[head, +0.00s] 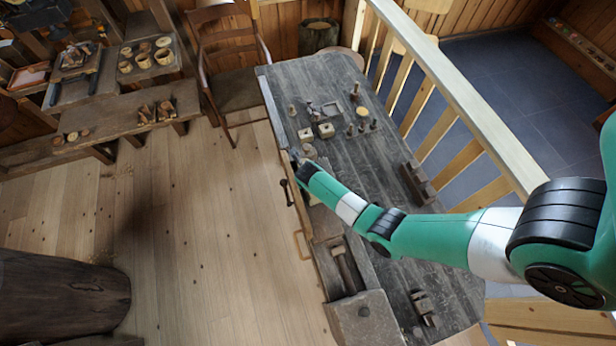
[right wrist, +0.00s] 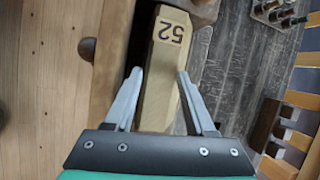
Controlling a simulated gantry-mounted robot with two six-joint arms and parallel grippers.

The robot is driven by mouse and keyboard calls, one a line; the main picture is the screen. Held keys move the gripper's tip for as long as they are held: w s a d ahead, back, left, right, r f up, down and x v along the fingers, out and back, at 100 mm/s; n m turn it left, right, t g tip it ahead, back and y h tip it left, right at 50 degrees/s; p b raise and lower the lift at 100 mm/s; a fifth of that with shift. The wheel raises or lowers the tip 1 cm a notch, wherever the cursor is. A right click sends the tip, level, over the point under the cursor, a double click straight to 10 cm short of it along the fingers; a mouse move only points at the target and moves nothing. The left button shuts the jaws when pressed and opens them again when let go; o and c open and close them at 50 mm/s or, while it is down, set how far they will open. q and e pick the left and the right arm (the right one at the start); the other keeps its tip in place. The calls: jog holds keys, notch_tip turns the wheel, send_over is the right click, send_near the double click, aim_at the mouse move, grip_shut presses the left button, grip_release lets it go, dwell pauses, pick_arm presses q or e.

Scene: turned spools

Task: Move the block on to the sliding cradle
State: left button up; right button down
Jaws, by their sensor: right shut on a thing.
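In the right wrist view a long pale wooden block (right wrist: 158,95) with the number 52 on its end lies between the two fingers of my right gripper (right wrist: 160,74). The gripper is shut on it. In the head view my right gripper (head: 299,160) is at the left edge of the dark workbench; the block is too small or covered to make out there. I cannot tell for sure which thing is the sliding cradle. A brown slotted wooden piece (head: 418,184) sits at the bench's right edge, and it also shows in the right wrist view (right wrist: 274,128). My left gripper is not in view.
The workbench (head: 330,85) carries several small turned pieces (head: 362,127) and light blocks (head: 326,130) towards its far end. An open compartment (head: 345,268) holds a tool at the near left. A railing (head: 455,85) runs along the right side.

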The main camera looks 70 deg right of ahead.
jog(key=shift+c, duration=2.3)
grip_release()
jog(key=o, duration=0.3)
jog(key=shift+d, duration=0.1)
jog(key=shift+c, duration=0.2)
jog(key=shift+o, duration=0.6)
